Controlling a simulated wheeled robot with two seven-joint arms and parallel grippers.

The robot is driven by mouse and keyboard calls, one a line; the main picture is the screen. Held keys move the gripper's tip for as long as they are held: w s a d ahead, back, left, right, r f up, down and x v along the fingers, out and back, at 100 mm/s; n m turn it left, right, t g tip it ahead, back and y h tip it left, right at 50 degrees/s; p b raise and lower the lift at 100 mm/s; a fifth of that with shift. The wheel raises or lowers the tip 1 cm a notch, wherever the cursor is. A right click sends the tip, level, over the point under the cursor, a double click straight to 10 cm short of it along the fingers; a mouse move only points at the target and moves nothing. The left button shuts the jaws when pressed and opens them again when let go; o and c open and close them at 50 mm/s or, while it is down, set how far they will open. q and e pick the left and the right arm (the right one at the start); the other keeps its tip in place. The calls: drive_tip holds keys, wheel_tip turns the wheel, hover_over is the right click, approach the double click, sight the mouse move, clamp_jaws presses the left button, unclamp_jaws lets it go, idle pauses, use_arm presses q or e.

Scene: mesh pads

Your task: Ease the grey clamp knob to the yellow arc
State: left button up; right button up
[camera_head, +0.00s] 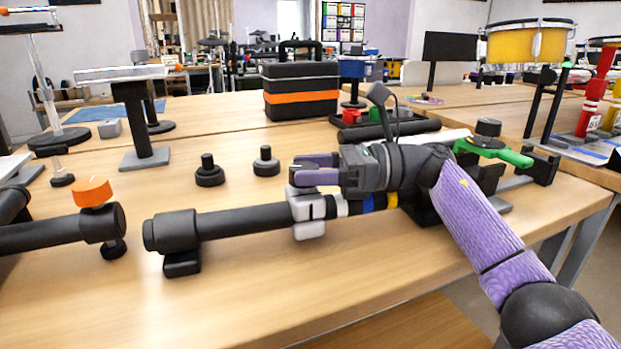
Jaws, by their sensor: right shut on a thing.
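A black tube (245,221) lies across the near table on black supports. A light grey clamp (308,229) sits around it, and its grey knob (302,171) is on top. My right gripper (314,172) has purple fingers and is shut on the knob from the right. Right of the clamp the tube has a white band (342,208), a blue band (367,204) and a yellow arc (392,200). The clamp is beside the white band, apart from the yellow arc. My right wrist hides part of the tube beyond the bands. My left gripper is not in view.
An orange knob (92,191) tops another black tube (45,235) at the left. Two black knobs (209,172) (265,162) stand behind the clamp. A green lever (500,152) is at the right. A black case with an orange stripe (300,104) stands behind. The front tabletop is clear.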

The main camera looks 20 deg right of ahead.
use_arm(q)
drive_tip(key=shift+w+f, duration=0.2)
use_arm(e)
drive_tip(key=o, duration=1.3)
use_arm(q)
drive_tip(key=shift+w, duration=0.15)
